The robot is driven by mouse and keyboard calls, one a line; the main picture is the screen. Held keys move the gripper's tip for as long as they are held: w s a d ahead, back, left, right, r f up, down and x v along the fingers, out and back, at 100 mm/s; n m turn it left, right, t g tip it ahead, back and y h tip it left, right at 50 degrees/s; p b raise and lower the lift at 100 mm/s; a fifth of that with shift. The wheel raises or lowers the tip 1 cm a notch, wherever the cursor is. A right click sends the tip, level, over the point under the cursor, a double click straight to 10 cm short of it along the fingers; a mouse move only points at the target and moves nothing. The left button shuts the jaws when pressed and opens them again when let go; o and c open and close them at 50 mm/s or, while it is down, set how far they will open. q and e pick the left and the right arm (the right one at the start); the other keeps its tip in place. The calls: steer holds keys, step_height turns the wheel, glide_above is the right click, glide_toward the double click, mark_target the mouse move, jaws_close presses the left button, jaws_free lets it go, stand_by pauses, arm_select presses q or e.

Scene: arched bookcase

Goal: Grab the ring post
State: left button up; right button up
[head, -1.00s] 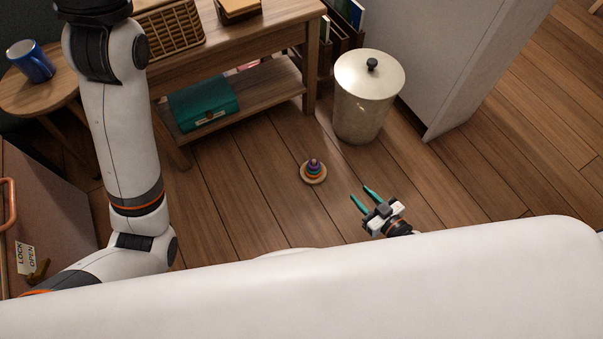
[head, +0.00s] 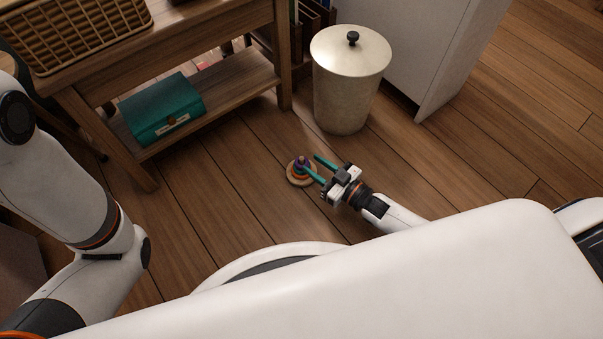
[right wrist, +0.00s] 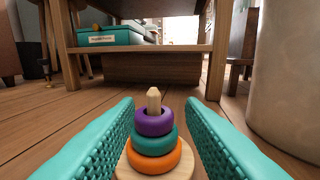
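The ring post (head: 297,176) stands upright on the wooden floor, a round pale base with orange, teal and purple rings stacked on a wooden peg. In the right wrist view the ring post (right wrist: 154,142) is straight ahead, framed between the teal fingers. My right gripper (head: 321,168) is open and low by the floor, its fingertips close to the post; in the head view one finger overlaps it. In the right wrist view the fingers (right wrist: 158,118) are apart, with no clear contact on the rings. My left arm comes in from the left, its gripper outside the view.
A lidded metal bin (head: 344,95) stands behind and right of the post. A wooden table (head: 209,41) with a low shelf holding a teal box (head: 161,109) is at the back left. A white panel (head: 440,60) stands at the right. Floor around the post is clear.

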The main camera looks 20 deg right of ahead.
mark_target(304, 160)
steer(key=b+x, duration=0.1)
steer(key=x, duration=0.1)
steer(key=b+x, duration=0.2)
steer(key=shift+a+f+b, duration=0.15)
steer(key=shift+a+b, duration=0.15)
steer(key=shift+a, duration=0.05)
steer(key=shift+w+a, duration=0.1)
steer(key=shift+w, duration=0.1)
steer(key=shift+c, duration=0.5)
jaws_close()
